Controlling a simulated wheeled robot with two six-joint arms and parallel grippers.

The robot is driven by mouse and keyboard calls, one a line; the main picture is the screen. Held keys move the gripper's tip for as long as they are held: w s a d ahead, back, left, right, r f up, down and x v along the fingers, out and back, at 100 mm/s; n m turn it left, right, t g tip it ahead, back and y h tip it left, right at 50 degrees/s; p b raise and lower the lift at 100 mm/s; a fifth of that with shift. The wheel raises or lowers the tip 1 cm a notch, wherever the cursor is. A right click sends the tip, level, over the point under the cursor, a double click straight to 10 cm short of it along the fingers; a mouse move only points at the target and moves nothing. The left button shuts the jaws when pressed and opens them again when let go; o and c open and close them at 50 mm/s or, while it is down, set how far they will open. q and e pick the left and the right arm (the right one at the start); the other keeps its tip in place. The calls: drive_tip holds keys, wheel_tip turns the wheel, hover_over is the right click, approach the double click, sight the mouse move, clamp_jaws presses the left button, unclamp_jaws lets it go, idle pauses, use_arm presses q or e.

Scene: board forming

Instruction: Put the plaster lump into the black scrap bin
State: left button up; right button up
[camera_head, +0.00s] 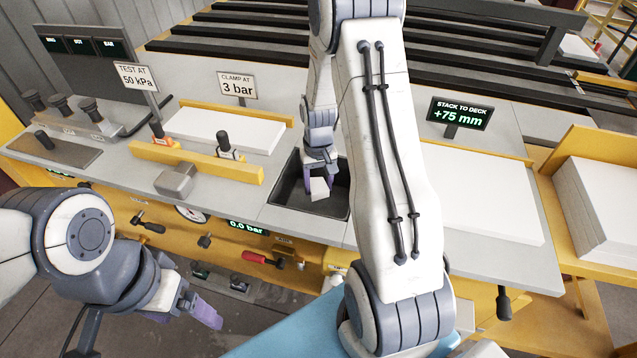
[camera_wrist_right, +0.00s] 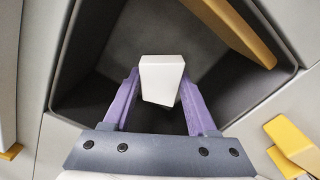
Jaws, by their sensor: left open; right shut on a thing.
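The plaster lump (camera_head: 319,187) is a small white block. My right gripper (camera_head: 318,186) is shut on it with purple fingers and holds it at the mouth of the black scrap bin (camera_head: 335,203). The right wrist view shows the lump (camera_wrist_right: 161,77) between the two fingers (camera_wrist_right: 160,95), with the bin's dark inner wall (camera_wrist_right: 95,45) around and beyond it. I cannot tell how far the lump is above the bin floor. My left gripper (camera_head: 205,312) is open and empty, low at the front left, away from the bin.
A white board (camera_head: 222,132) lies behind a yellow clamp bar (camera_head: 195,160) left of the bin. A grey block (camera_head: 175,180) stands near it. A large white board (camera_head: 490,200) lies to the right.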

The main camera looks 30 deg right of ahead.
drive_tip(key=o, duration=1.5)
drive_tip(key=shift+c, duration=0.2)
wheel_tip(320, 180, up, 9)
drive_tip(key=shift+r+b, duration=0.1)
drive_tip(key=shift+b, duration=0.95)
drive_tip(key=shift+r, duration=0.65)
drive_tip(key=s+a+r+n+b, duration=0.1)
drive_tip(key=s+a+r+n, duration=0.2)
drive_tip(key=a, duration=0.7)
drive_tip(key=s+a+n, duration=0.3)
drive_tip(key=s+a, duration=0.3)
drive_tip(key=a, duration=0.3)
drive_tip(key=s+a+n+y, duration=0.1)
drive_tip(key=s+a+n, duration=0.3)
drive_tip(key=s, duration=1)
drive_tip(key=a, duration=0.3)
drive_tip(key=shift+f+n+b, duration=0.15)
drive_tip(key=shift+n+b, duration=0.25)
